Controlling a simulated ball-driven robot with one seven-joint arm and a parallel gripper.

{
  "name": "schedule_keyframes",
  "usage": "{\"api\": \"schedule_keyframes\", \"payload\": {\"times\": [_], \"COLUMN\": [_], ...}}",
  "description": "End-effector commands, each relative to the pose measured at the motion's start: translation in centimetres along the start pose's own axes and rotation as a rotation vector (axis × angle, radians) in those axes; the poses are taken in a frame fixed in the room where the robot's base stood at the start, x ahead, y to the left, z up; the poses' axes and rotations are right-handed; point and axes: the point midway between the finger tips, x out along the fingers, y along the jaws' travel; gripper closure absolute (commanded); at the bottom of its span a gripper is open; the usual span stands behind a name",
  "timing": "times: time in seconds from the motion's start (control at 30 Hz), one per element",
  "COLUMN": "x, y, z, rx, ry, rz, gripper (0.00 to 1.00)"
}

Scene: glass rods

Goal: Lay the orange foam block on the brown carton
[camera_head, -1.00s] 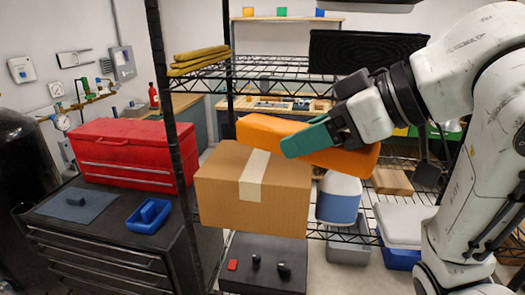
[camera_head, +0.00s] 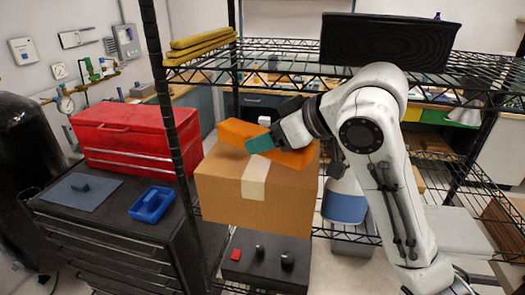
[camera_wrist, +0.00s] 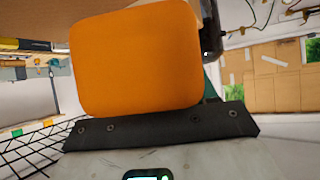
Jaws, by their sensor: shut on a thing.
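The brown carton (camera_head: 223,193), with a pale tape strip, sits on the wire rack. The orange foam block (camera_head: 295,158) is over the carton's top face, lengthwise from back left to front right. I cannot tell whether it rests fully on the carton or is slightly above it. My gripper (camera_head: 262,142) is shut on the block, with one teal finger across its near side. The far finger is hidden. In the wrist view the block (camera_wrist: 135,60) fills the space in front of the dark gripper base.
The upper wire shelf (camera_head: 290,68) passes above and behind the carton, with a black panel (camera_head: 385,42) on it. A black rack post (camera_head: 166,95) stands left of the carton. A red toolbox (camera_head: 130,138) is farther left, and a blue-white jug (camera_head: 344,200) stands to the right.

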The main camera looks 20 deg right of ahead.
Motion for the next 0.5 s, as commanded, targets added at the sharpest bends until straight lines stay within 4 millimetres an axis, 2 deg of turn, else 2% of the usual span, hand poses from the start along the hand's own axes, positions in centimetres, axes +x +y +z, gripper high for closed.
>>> {"api": "schedule_keyframes", "payload": {"times": [0.33, 0.5], "x": [2.7, 4.1], "y": [0.7, 0.7], "z": [0.9, 2.9], "rx": [0.001, 0.004], "ry": [-0.002, -0.002], "rz": [0.000, 0.000], "gripper": [0.73, 0.73]}}
